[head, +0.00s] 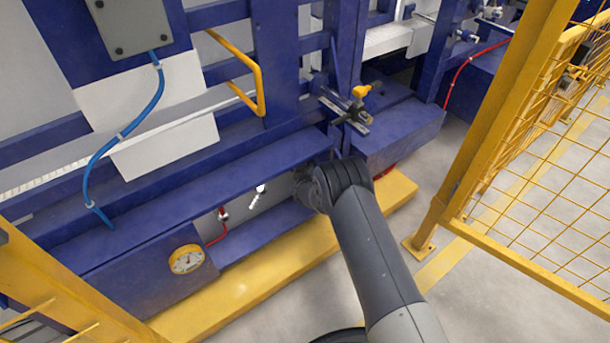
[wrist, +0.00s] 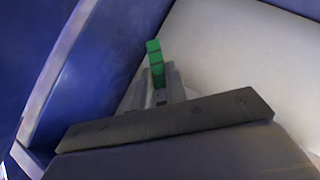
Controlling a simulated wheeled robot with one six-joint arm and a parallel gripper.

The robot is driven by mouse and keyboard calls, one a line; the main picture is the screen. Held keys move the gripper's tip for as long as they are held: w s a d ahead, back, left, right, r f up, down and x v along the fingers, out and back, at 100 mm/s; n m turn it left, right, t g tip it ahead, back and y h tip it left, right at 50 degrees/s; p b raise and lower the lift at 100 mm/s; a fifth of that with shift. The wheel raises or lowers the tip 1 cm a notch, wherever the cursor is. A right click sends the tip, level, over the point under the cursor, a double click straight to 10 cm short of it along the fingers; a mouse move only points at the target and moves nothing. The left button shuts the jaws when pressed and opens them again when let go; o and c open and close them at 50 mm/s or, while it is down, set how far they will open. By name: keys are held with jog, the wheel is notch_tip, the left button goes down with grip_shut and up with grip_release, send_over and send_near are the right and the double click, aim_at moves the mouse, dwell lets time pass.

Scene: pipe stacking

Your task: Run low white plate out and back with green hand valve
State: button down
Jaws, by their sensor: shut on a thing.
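My gripper (wrist: 158,88) reaches into the low recess of the blue frame. In the wrist view its fingers are shut on a green hand valve (wrist: 154,58), of which only a narrow upright part shows. A broad pale surface (wrist: 240,60), which may be the low white plate, lies behind and to the right of the valve. I cannot tell whether the valve touches it. In the head view my wrist hides the valve and the fingertips. A pale plate face (head: 270,188) shows in the recess left of my wrist.
Blue beams (head: 180,190) close in above and below the recess. A gauge (head: 187,259) and a red hose (head: 217,238) are at lower left. A yellow base rail (head: 270,275) runs in front. A yellow mesh fence (head: 540,200) stands right, with bare floor between.

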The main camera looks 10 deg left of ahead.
jog(key=c, duration=1.4)
grip_release()
jog(key=shift+c, duration=0.2)
jog(key=p+v, duration=0.3)
jog(key=v, duration=0.7)
jog(key=shift+s+r, duration=0.3)
